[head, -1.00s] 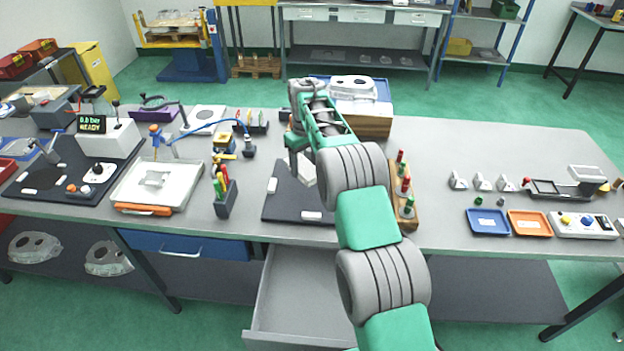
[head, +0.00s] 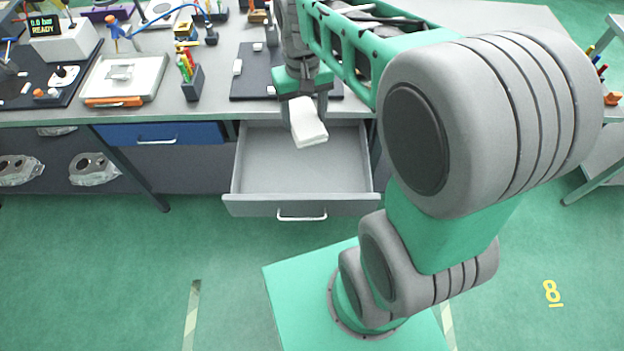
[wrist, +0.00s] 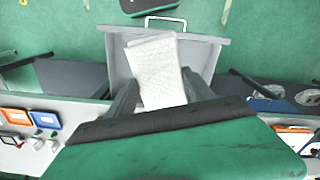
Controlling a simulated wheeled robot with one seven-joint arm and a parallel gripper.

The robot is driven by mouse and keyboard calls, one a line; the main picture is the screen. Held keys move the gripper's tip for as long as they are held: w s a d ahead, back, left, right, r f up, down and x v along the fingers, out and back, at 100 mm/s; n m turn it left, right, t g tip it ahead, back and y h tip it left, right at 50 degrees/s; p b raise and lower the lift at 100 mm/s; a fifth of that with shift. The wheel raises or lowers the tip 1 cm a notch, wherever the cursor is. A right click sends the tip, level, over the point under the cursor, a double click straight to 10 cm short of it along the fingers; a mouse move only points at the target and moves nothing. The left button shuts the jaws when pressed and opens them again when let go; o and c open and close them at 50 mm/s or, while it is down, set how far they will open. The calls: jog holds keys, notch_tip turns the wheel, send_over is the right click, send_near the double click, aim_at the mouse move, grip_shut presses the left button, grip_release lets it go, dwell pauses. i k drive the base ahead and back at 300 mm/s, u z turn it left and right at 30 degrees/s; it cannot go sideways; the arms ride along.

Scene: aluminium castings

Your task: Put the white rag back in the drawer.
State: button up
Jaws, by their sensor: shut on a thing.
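The white rag (head: 308,122) is a folded pad held in my gripper (head: 303,108), above the open drawer (head: 262,170). In the head view it hangs tilted over the back right half of the drawer. The wrist view shows the rag (wrist: 156,70) gripped between the two grey fingers, with the drawer (wrist: 203,52) and its handle below and beyond it. The drawer is pulled out, grey inside, and the part of its floor that shows is empty. My arm hides part of the bench to the right of it.
A shut blue drawer (head: 160,134) is to the left under the bench. A dark mat (head: 252,75) lies on the bench top behind the drawer, with a pen holder (head: 191,82) and a white tray (head: 122,78) farther left.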

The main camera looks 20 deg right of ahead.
aim_at(303, 162)
jog(key=k, duration=0.75)
jog(key=u, duration=1.1)
jog(key=i, duration=1.6)
jog(key=z, duration=0.65)
